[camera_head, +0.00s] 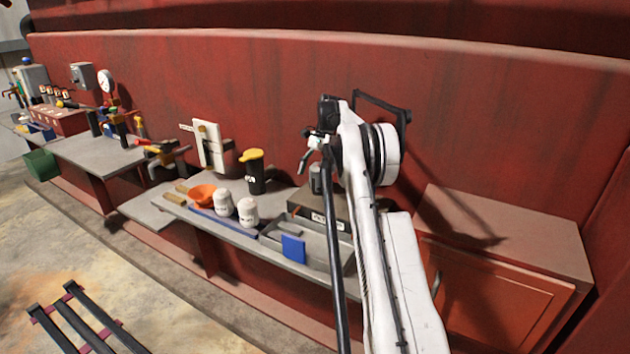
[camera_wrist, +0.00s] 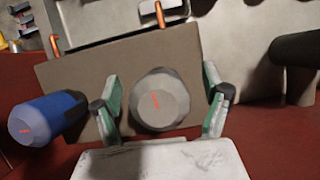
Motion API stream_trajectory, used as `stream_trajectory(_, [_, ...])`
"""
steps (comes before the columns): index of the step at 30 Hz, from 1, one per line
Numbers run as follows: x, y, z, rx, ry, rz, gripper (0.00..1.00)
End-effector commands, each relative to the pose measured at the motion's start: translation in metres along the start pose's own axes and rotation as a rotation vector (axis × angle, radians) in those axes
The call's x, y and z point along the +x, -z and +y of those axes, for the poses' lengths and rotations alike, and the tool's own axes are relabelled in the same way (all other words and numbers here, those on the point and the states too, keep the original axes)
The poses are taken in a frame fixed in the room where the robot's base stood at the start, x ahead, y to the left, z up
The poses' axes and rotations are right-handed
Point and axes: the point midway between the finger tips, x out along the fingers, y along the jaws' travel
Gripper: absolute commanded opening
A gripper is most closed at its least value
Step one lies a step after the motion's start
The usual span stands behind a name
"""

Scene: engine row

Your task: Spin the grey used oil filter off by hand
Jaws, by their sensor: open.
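The grey oil filter (camera_wrist: 160,100) shows end-on in the wrist view, a round faceted cap with an orange mark. It sits against a brown-grey block (camera_wrist: 70,68). My gripper (camera_wrist: 162,98) is open, with one green-padded finger on each side of the filter and a visible gap on both sides. In the head view the dark grey filter (camera_head: 316,179) stands on a labelled block (camera_head: 318,218), just below my gripper (camera_head: 315,150). My arm partly hides the block there.
On the bench are two white canisters (camera_head: 222,203) (camera_head: 248,211), an orange funnel (camera_head: 202,194), a black container with a yellow lid (camera_head: 254,172), and a grey tray (camera_head: 325,262). A red wall rises behind.

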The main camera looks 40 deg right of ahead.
Motion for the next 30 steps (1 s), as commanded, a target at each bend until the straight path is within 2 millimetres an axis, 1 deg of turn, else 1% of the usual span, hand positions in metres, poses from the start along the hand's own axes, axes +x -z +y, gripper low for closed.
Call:
stream_trajectory(1, [-0.015, -0.002, 0.004, 0.006, 0.003, 0.002, 0.79])
stream_trajectory(3, [-0.027, -0.008, 0.005, 0.006, 0.003, 0.002, 0.79])
stream_trajectory(9, [-0.057, -0.022, 0.005, 0.005, 0.003, 0.004, 0.79])
stream_trajectory(13, [-0.068, -0.028, 0.005, 0.005, 0.002, 0.004, 0.79])
stream_trajectory(14, [-0.069, -0.029, 0.005, 0.004, 0.002, 0.004, 0.75])
stream_trajectory(15, [-0.071, -0.03, 0.004, 0.004, 0.002, 0.006, 0.74])
stream_trajectory(20, [-0.076, -0.033, 0.002, -0.004, 0.001, 0.051, 0.74])
stream_trajectory(23, [-0.082, -0.036, -0.001, -0.019, -0.001, 0.127, 0.74])
stream_trajectory(30, [-0.1, -0.047, 0.0, -0.087, -0.01, 0.387, 0.74])
